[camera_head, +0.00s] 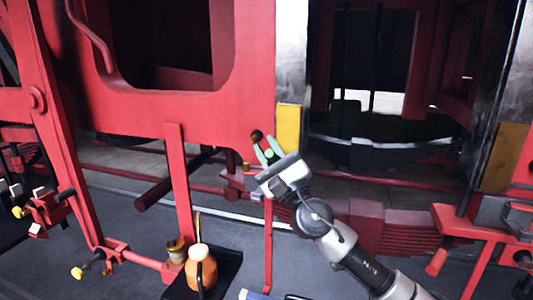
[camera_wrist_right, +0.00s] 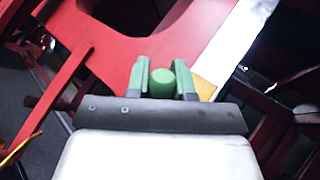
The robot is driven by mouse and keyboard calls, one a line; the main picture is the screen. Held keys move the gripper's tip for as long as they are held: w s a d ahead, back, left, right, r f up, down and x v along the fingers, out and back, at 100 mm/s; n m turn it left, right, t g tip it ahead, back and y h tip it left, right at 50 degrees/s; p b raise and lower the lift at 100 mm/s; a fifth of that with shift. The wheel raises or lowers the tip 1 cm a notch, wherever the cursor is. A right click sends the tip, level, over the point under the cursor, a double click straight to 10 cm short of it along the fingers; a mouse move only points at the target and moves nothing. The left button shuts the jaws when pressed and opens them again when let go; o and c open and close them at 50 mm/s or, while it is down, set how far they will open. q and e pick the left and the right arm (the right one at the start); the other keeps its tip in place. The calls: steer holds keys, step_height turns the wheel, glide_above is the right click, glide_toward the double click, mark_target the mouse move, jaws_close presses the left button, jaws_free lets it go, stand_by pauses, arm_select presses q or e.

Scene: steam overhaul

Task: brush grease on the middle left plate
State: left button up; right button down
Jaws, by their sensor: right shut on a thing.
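My right gripper (camera_head: 268,152) has green fingers, shut on a brush with a green handle (camera_wrist_right: 163,82). A dark brown tip (camera_head: 257,136), apparently its bristles, points up and away from the gripper. A yellow plate (camera_head: 288,128) is on the upright metal post just right of the brush tip; the tip looks close to it, but I cannot tell whether they touch. The yellow plate also shows in the right wrist view (camera_wrist_right: 204,88), right of the fingers. Another yellow plate (camera_head: 505,155) is at the far right. My left gripper is not in view.
A large red frame (camera_head: 150,110) stands behind the gripper. Red bars and levers (camera_head: 72,150) block the left; a red bracket (camera_head: 470,220) is at right.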

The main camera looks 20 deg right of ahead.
steer(key=shift+w+d+b, duration=0.3)
steer(key=shift+w+b, duration=0.2)
steer(key=shift+b, duration=0.05)
stand_by(0.4)
steer(key=shift+r, duration=0.1)
step_height(320, 180, up, 4)
steer(key=p, duration=0.4)
steer(key=shift+s, duration=0.1)
step_height(320, 180, down, 4)
steer(key=b, duration=0.3)
steer(key=shift+b, duration=0.35)
